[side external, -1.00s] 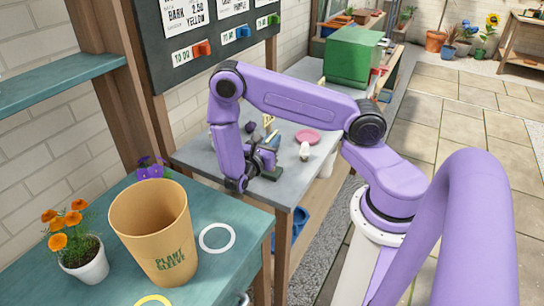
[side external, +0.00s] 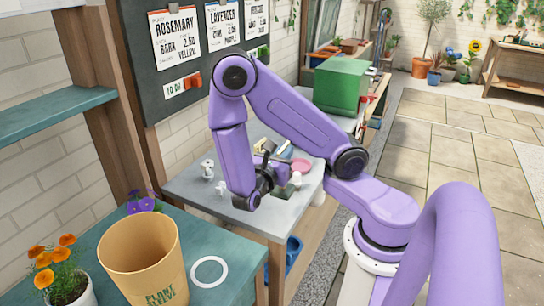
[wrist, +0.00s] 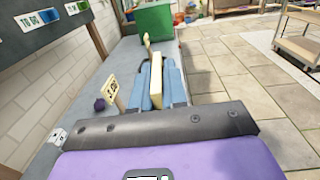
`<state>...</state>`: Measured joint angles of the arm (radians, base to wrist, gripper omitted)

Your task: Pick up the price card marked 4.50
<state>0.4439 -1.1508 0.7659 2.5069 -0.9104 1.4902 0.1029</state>
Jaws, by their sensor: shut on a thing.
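My gripper (wrist: 156,88) has blue fingers and is shut on a cream card (wrist: 156,70), seen nearly edge-on in the wrist view. I cannot read its marking. A second cream card (wrist: 110,92) with dark print stands left of my fingers; its print is too blurred to read for sure. In the side external view my gripper (side external: 276,172) is over the grey bench, partly hidden by my own arm, and the held card is not clear there.
The grey bench (side external: 262,222) holds white pieces (side external: 222,187) and a pink dish (side external: 301,165). A green box (side external: 341,87) stands at the far end. A plant sleeve pot (side external: 142,262) and a white ring (side external: 209,271) are on the teal bench (side external: 235,253).

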